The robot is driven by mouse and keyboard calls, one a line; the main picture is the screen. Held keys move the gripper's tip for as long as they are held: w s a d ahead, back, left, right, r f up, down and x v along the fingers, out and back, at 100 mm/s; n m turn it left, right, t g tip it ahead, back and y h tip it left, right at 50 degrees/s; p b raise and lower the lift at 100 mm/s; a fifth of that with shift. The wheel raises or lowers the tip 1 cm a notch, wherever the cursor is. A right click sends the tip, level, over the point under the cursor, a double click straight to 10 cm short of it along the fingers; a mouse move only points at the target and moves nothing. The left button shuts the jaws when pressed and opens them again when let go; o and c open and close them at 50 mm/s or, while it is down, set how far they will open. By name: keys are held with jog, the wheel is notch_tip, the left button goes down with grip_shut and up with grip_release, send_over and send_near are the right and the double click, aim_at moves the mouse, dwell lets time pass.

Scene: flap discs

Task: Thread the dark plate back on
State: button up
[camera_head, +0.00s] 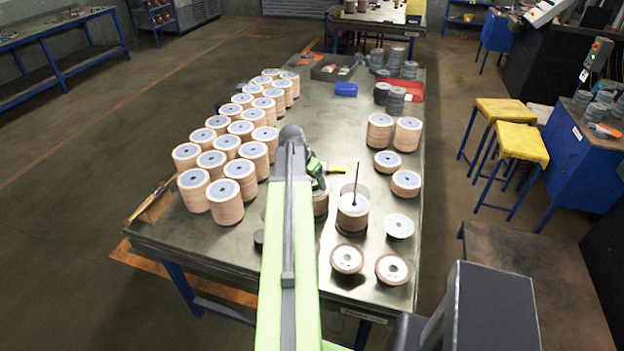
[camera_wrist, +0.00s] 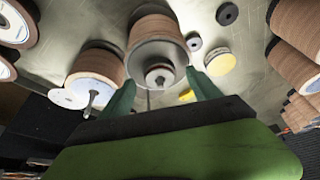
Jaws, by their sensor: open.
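My gripper (camera_head: 318,177) is over the middle of the table, left of a thin upright rod (camera_head: 356,178). The rod rises from a brown disc stack (camera_head: 352,217). I see no contact. The rod's stack (camera_wrist: 95,68) is to its left there.
Rows of tall disc stacks (camera_head: 232,200) fill the table's left side. Short stacks (camera_head: 387,162) and flat discs (camera_head: 347,259) stand at the right and front. A blue box (camera_head: 346,89) and red tray (camera_head: 415,92) are farther back. Bare tabletop shows behind my gripper.

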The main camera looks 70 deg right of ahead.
jog(key=p+v, duration=1.5)
jog(key=v, duration=0.2)
